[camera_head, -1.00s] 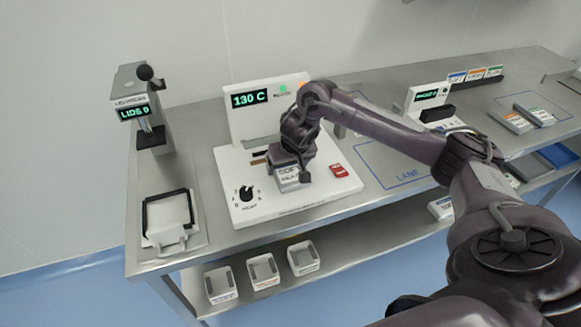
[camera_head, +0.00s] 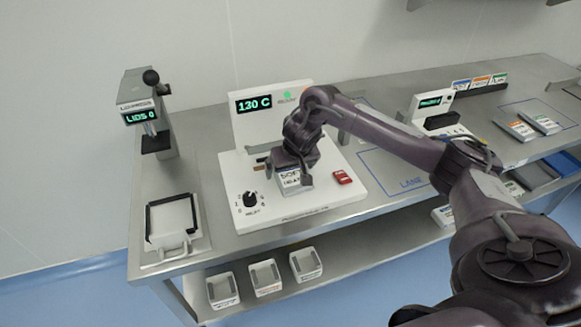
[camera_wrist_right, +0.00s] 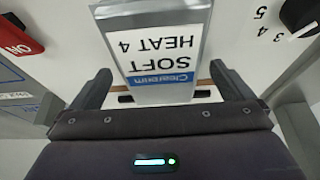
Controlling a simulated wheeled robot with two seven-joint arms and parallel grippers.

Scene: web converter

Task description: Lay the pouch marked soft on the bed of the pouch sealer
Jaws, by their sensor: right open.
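The pouch marked SOFT HEAT 4 (camera_head: 293,177) is grey with a white label and lies on the white bed of the pouch sealer (camera_head: 318,199). The sealer's display reads 130 C, with a green light beside it. My right gripper (camera_head: 289,170) is open over the pouch. In the right wrist view the pouch (camera_wrist_right: 160,45) sits between the two spread fingers of the right gripper (camera_wrist_right: 163,85), with a gap on each side. The pouch's far end is hidden by the gripper in the head view. My left gripper is not in view.
A black dial (camera_head: 250,199) and a red ON switch (camera_head: 343,177) flank the pouch on the sealer. A lid press (camera_head: 139,117) and a framed tray (camera_head: 172,222) stand left. The blue-outlined lane (camera_head: 408,166) at right is bare; several bins sit on the lower shelf.

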